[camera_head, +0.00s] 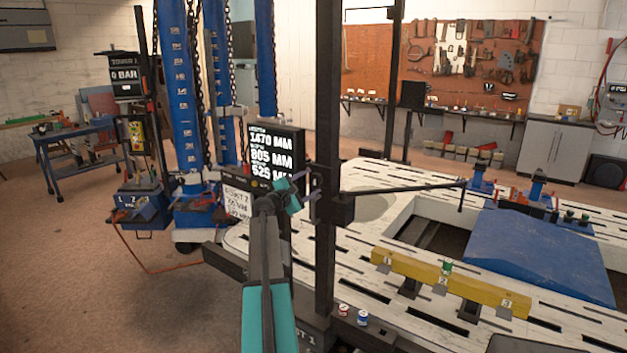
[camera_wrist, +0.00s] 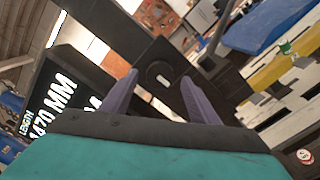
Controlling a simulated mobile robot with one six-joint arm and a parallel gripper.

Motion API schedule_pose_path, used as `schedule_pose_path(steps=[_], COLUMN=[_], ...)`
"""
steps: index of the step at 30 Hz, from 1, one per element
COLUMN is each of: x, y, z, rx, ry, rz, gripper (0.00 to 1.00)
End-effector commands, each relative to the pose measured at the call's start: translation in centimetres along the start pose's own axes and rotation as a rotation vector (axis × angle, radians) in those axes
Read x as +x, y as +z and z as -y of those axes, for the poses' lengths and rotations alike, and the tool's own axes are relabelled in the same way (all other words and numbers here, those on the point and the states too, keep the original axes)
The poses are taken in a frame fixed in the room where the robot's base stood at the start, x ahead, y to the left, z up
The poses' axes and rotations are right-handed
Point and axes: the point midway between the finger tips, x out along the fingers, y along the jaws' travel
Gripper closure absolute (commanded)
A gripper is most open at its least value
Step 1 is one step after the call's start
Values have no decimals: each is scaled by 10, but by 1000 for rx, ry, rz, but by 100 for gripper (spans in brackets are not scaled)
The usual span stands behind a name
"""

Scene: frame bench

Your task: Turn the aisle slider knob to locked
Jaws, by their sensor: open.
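A tall dark post (camera_head: 327,90) stands at the near edge of the slotted bench, with a black slider block (camera_head: 341,210) on it. In the wrist view a dark block (camera_wrist: 148,55) with a pale oval mark faces me, apparently the slider's face. Its knob is hard to make out, and I cannot tell its setting. My gripper (camera_head: 308,187) is at the left side of the post, close to the slider. In the wrist view its two purple fingers (camera_wrist: 158,80) are spread apart on either side of the oval mark. Nothing is clearly held between them; contact cannot be told.
A thin arm (camera_head: 405,188) reaches right from the slider over the bench (camera_head: 345,235). A display panel (camera_head: 272,153) stands close behind my gripper. A yellow beam (camera_head: 410,268) and a blue panel (camera_head: 535,250) lie on the bench. Two small cans (camera_head: 362,317) sit at its near edge.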

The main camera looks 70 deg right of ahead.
Motion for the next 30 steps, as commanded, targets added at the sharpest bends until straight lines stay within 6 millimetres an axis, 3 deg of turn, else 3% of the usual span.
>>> schedule_pose_path(steps=[7,20,27,30], x=[23,27,27,27], y=[1,0,0,0], z=[-1,0,0,0], rx=[-1,0,0,0], ry=[0,0,0,0], rz=[2,1,1,1], gripper=[45,45,82,86])
